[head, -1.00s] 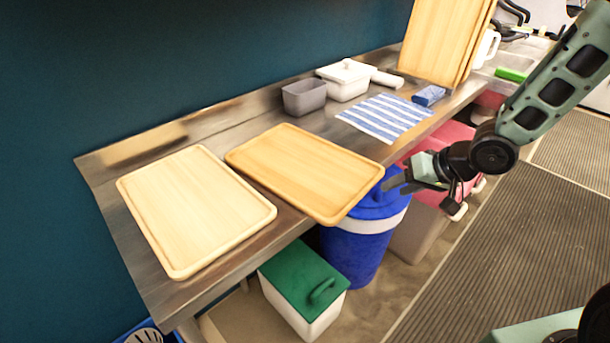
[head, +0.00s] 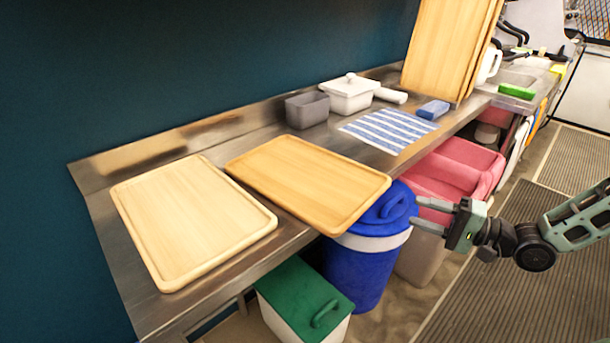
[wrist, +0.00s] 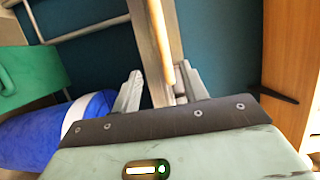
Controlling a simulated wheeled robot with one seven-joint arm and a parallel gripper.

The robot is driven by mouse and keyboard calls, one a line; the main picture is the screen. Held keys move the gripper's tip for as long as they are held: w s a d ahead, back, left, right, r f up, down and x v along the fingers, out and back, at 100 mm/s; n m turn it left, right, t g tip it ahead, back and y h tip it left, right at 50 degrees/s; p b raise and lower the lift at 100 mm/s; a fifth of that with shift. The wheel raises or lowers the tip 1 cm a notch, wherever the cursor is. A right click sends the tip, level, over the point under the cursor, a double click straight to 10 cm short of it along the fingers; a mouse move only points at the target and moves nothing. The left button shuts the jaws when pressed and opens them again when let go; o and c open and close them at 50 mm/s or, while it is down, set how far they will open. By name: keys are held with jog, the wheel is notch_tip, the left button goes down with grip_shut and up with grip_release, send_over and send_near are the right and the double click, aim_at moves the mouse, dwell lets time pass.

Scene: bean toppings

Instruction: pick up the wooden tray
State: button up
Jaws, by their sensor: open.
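Two wooden trays lie flat on the metal counter. The paler tray (head: 192,222) is at the left in the head view. The browner tray (head: 308,184) is to its right, with its near right corner jutting past the counter's front edge. My gripper (head: 416,211) is open and empty, just right of that corner, with its fingers pointing left. In the wrist view, a thin wooden edge (wrist: 150,45), seemingly the browner tray seen edge-on, runs between the open fingers (wrist: 160,72). I see no contact with it.
A blue bin (head: 362,268) and a green-lidded box (head: 300,292) stand below the counter (head: 115,178). A striped cloth (head: 388,130), a grey container (head: 307,108) and a white lidded dish (head: 348,94) are behind the trays. Tall wooden boards (head: 445,45) stand farther right.

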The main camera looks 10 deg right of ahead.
aim_at(377, 198)
jog(key=x, duration=0.5)
jog(key=shift+w+a, duration=0.2)
jog(key=shift+a, duration=0.15)
jog(key=x, duration=0.1)
jog(key=p+x, duration=0.1)
jog(key=x, duration=0.2)
jog(key=shift+s+a+r+p, duration=0.15)
jog(key=shift+a+r+p, duration=0.15)
jog(key=shift+r, duration=0.05)
jog(key=shift+w+a, duration=0.3)
grip_shut()
